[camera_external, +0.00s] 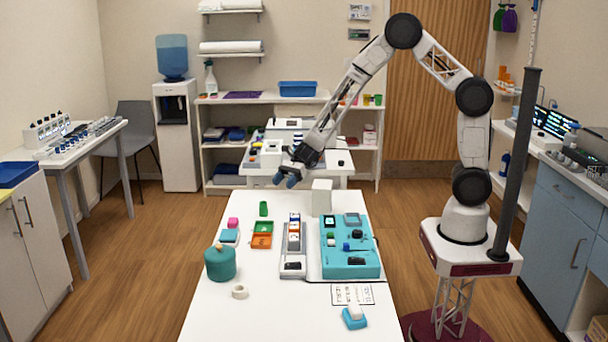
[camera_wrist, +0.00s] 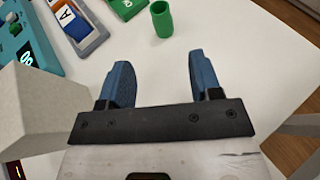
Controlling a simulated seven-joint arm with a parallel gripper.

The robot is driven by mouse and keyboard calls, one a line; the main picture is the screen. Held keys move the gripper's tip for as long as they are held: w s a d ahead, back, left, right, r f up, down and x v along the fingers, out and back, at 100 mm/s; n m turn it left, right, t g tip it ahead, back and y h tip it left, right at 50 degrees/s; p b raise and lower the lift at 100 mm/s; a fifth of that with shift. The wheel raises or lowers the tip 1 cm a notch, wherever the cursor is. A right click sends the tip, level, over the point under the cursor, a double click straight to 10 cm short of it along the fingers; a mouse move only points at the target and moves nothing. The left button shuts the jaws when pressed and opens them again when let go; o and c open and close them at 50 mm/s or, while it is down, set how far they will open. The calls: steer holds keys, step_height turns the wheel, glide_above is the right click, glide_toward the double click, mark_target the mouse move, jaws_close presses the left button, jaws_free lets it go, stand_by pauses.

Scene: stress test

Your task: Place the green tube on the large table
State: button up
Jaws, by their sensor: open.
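The green tube (camera_external: 263,208) stands upright on the white large table (camera_external: 220,305), toward its far left part. In the wrist view the green tube (camera_wrist: 161,19) is at the top middle, with its open top visible. My gripper (camera_external: 286,180) is above the far end of the table, up and to the right of the tube in the external view. In the wrist view my gripper (camera_wrist: 160,80) has its two blue fingers spread apart, with only white tabletop between them. The tube is beyond the fingertips, not touched.
A white block (camera_external: 321,197) stands close to my gripper, at the left in the wrist view. A teal device (camera_external: 350,262), a grey tray (camera_external: 293,262), orange and green bins (camera_external: 262,241) and a teal jar (camera_external: 220,264) occupy the table.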

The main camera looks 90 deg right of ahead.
steer(key=s+a+r+n+g+h, duration=0.1)
steer(key=s+a+r+n+g, duration=0.2)
steer(key=s+r, duration=0.35)
steer(key=s+a+r+n+g+h, duration=0.1)
steer(key=s+a+r+n, duration=0.2)
steer(key=s+r+n, duration=0.3)
steer(key=s+a+r+n+g+h, duration=0.1)
steer(key=s+a+r+n+g, duration=0.1)
steer(key=s+a+r+n, duration=0.35)
steer(key=s+d+r+n+h, duration=0.1)
steer(key=s+r+n+h, duration=0.1)
steer(key=s, duration=0.6)
steer(key=s+d+r+n+h, duration=0.2)
steer(key=s+n, duration=0.3)
steer(key=s, duration=0.4)
steer(key=s+d+r+n+t+h, duration=0.1)
steer(key=s+d+r+n+h, duration=0.1)
steer(key=s, duration=0.6)
steer(key=shift+s+r+n+h, duration=0.2)
steer(key=shift+n+h, duration=0.55)
steer(key=shift+h, duration=0.45)
